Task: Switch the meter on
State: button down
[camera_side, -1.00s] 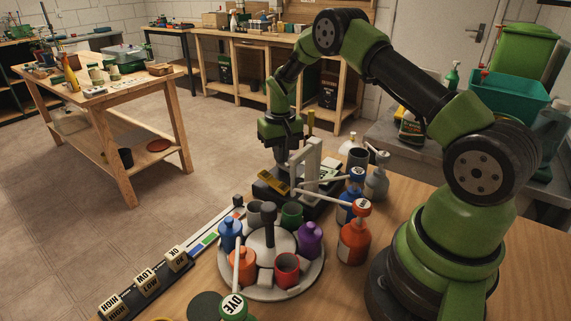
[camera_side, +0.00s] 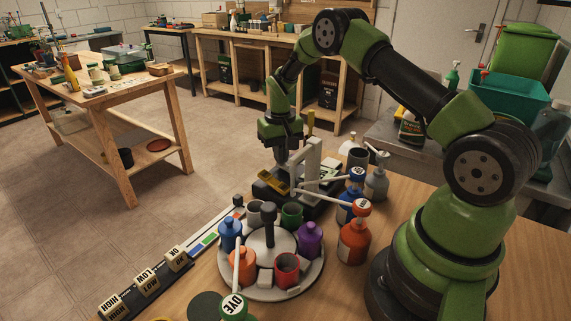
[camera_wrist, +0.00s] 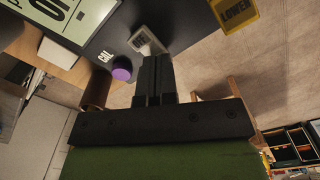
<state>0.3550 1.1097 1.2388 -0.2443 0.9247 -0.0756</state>
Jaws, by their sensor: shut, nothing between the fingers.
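The meter (camera_side: 266,193) is a dark-bodied unit on the bench beside a pale upright frame in the side view. In the wrist view its dark panel (camera_wrist: 119,30) carries a pale display (camera_wrist: 62,16), a purple button (camera_wrist: 122,73) beside the letters CAL, and a small pale switch (camera_wrist: 147,40) whose lettering looks like OFF. My gripper (camera_wrist: 154,58) is shut and empty. Its tips show just below the switch in this view; I cannot tell whether they touch it. In the side view my gripper (camera_side: 281,156) points down over the meter, its tips partly hidden.
A yellow LOWER tag (camera_wrist: 234,14) is beside the panel. A round carousel (camera_side: 257,291) with coloured pots and bottles stands in front. Lettered blocks (camera_side: 147,281) line the left.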

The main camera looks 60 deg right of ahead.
jog(key=shift+f, duration=0.2)
dwell(0.6)
jog(key=shift+r, duration=3.55)
jog(key=s+a+r+t, duration=0.1)
jog(key=s+a+r, duration=0.25)
jog(key=r, duration=0.25)
jog(key=s+a+r+n+t, duration=0.1)
jog(key=s+a+r+t, duration=0.1)
jog(key=a+r, duration=0.3)
jog(key=s+a+r+t, duration=0.1)
jog(key=s+a+r, duration=0.15)
jog(key=r, duration=0.45)
jog(key=s+a+r+n+t+y, duration=0.1)
jog(key=s+a, duration=0.4)
jog(key=s, duration=1)
jog(key=shift+s+a+t+y, duration=0.25)
jog(key=shift+a+t+y, duration=0.2)
jog(key=shift+t, duration=0.65)
